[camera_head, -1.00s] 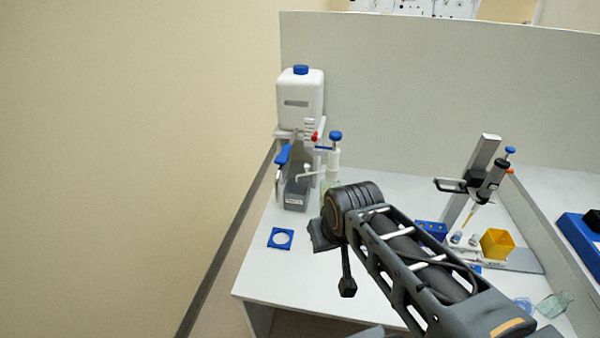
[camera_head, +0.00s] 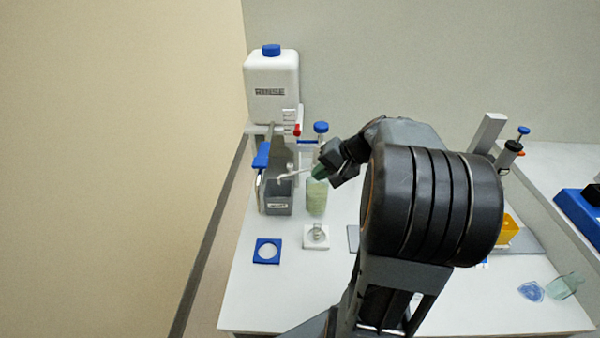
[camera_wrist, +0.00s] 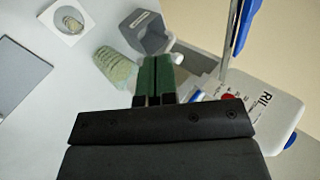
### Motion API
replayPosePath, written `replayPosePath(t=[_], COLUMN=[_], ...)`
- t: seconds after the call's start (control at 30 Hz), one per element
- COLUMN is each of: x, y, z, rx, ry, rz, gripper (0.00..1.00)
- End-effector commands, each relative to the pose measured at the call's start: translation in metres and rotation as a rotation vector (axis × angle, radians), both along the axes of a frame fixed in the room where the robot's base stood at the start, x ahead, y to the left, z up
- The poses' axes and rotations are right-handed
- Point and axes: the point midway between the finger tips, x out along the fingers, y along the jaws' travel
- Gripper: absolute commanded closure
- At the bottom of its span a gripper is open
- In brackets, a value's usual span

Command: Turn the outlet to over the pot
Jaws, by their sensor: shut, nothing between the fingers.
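The outlet (camera_head: 295,176) is a thin white spout on the blue-topped bottle dispenser (camera_head: 321,128). It points left, with its bent tip over the grey open box (camera_head: 278,206). The pale green bottle (camera_head: 316,198) is below the dispenser. A small glass pot (camera_head: 317,231) stands on a white square in front of the bottle, apart from the outlet tip; it also shows in the wrist view (camera_wrist: 72,23). My gripper (camera_head: 319,172) is shut and empty, its green fingertips close beside the outlet at the dispenser. I cannot tell whether they touch. In the wrist view the fingertips (camera_wrist: 158,75) are together, and the outlet is not clearly seen.
A white canister (camera_head: 272,88) stands on a shelf behind. A blue square holder (camera_head: 267,251) lies in front. The yellow box (camera_head: 509,230) is at the right, partly behind my arm.

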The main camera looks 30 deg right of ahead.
Motion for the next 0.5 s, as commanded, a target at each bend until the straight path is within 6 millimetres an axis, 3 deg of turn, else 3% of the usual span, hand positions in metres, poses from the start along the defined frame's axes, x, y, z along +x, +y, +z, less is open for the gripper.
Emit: replayPosePath(t=[0.03, 0.1, 0.2, 0.33, 0.5], x=[0.006, 0.011, 0.016, 0.023, 0.041], y=[-0.022, -0.045, -0.066, -0.074, -0.06], z=[-0.009, -0.011, -0.013, -0.017, -0.031], rx=[0.054, 0.109, 0.156, 0.182, 0.185], ry=[-0.027, -0.071, -0.116, -0.145, -0.146], rz=[-0.055, -0.107, -0.157, -0.185, -0.185], gripper=[1.0, 1.0, 1.0, 1.0, 1.0])
